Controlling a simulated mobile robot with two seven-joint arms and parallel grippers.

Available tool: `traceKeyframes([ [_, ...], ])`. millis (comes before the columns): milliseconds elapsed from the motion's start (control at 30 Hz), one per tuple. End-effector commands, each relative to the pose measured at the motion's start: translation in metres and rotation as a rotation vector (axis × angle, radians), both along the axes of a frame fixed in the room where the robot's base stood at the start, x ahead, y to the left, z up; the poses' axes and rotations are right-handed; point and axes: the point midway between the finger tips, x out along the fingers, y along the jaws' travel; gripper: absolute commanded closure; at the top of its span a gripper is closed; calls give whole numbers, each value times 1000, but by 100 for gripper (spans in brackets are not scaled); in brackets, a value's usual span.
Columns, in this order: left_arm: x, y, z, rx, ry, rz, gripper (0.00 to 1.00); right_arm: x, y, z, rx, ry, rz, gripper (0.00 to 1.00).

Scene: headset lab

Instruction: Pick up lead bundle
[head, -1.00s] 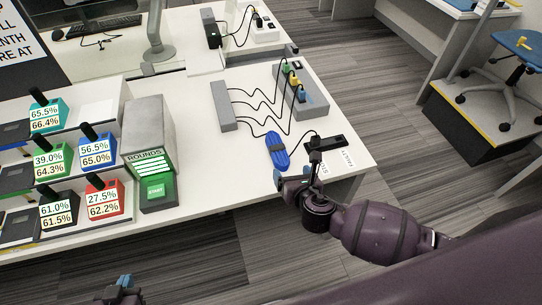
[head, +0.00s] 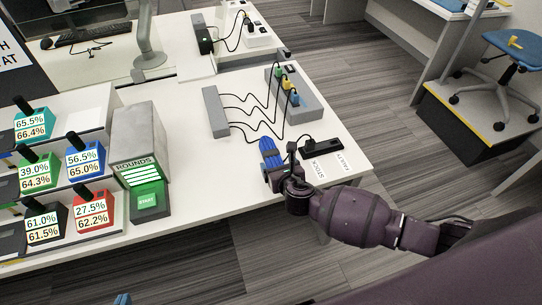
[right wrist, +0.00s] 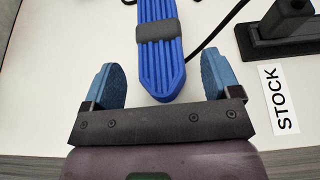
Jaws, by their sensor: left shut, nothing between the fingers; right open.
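The lead bundle (head: 268,147) is a blue, ribbed, elongated bundle with a dark grey band, lying on the white table near its front edge. In the right wrist view the bundle (right wrist: 160,70) lies between the fingers and a little beyond them. My right gripper (right wrist: 162,88) is open, with blue pads either side of the bundle's near end; no contact shows. In the head view my right gripper (head: 277,180) is at the table's front edge and hides the bundle's near end. Only the tip of my left gripper (head: 122,299) shows at the bottom edge, away from the table.
A black holder (head: 322,144) stands right of the bundle, beside a STOCK label (head: 319,168). A grey strip with black leads (head: 215,112) and a grey block with coloured plugs (head: 293,92) lie behind. A grey ROUNDS box (head: 140,140) stands left. The table between is clear.

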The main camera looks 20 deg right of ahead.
Motion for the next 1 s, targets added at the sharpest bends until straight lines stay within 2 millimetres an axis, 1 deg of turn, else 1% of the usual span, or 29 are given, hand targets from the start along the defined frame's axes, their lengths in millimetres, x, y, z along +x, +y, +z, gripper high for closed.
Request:
traceKeyframes([
  [33,-2,0,-6,0,6,1,100,6,2,-7,0,3,0,17],
  [200,-1,0,-10,1,8,-1,100,21,2,-12,0,2,0,17],
  [467,2,0,-7,1,1,-3,100,23,1,-11,0,1,0,17],
  [500,3,-1,-7,1,0,-3,100,23,1,-11,0,1,0,20],
  [567,4,-1,-7,0,-2,-3,100,23,1,-11,0,1,1,29],
  [800,5,-1,-5,0,-6,-4,100,23,1,-11,0,1,1,66],
  [867,5,-1,-5,1,-5,-5,100,23,1,-11,0,1,1,74],
  [1000,5,-1,-5,0,-5,-4,100,23,2,-11,0,1,1,74],
])
